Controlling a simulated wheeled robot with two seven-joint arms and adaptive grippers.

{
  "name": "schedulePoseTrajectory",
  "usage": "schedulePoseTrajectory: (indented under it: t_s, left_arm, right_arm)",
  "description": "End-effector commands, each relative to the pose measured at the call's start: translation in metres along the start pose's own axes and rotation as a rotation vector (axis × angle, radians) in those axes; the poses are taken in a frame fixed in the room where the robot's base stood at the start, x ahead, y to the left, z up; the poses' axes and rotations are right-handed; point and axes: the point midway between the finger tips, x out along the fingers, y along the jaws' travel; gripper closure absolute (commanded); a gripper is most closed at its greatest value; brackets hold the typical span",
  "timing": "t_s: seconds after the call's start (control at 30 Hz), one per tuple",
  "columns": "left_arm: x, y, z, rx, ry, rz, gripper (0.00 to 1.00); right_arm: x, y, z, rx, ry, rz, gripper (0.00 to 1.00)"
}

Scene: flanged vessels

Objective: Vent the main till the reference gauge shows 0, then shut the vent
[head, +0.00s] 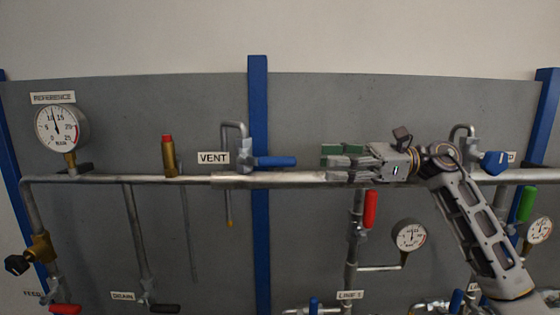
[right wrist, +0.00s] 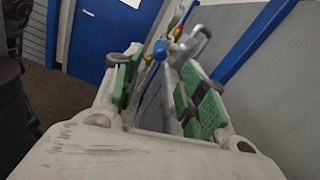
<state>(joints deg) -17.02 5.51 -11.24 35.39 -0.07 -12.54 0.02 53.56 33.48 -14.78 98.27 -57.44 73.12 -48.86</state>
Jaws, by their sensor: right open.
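The reference gauge (head: 62,127) is at the upper left in the head view; its needle points up, roughly between 10 and 15. The vent valve's blue lever (head: 275,162) lies level along the main pipe (head: 270,180), pointing right, beside the VENT label (head: 213,158). My right gripper (head: 326,163) is open and empty, pointing left, a short way right of the lever's end. In the right wrist view the lever's round blue end (right wrist: 160,51) shows ahead, between the green-padded fingers (right wrist: 158,88), apart from them. My left gripper is not in view.
A blue upright (head: 258,220) stands behind the vent lever. A brass fitting with a red top (head: 168,155) stands left of it. A red lever (head: 370,209) hangs below my right gripper. Another blue-handled valve (head: 494,161) is behind my right arm.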

Motion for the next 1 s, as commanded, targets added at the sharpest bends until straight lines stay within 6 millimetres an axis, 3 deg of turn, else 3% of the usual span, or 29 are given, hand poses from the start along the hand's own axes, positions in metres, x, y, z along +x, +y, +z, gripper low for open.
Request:
schedulePoseTrajectory:
  t_s: [0.43, 0.7, 1.0]
  left_arm:
    - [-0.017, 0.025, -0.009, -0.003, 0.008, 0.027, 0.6]
    - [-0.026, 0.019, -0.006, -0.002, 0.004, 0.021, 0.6]
    - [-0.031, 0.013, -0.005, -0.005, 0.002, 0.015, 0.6]
  right_arm:
    - [0.059, 0.0, 0.002, 0.0, -0.001, 0.003, 0.58]
    - [0.094, 0.0, 0.002, 0.001, -0.002, 0.002, 0.58]
    - [0.116, 0.0, 0.001, 0.001, 0.0, 0.001, 0.58]
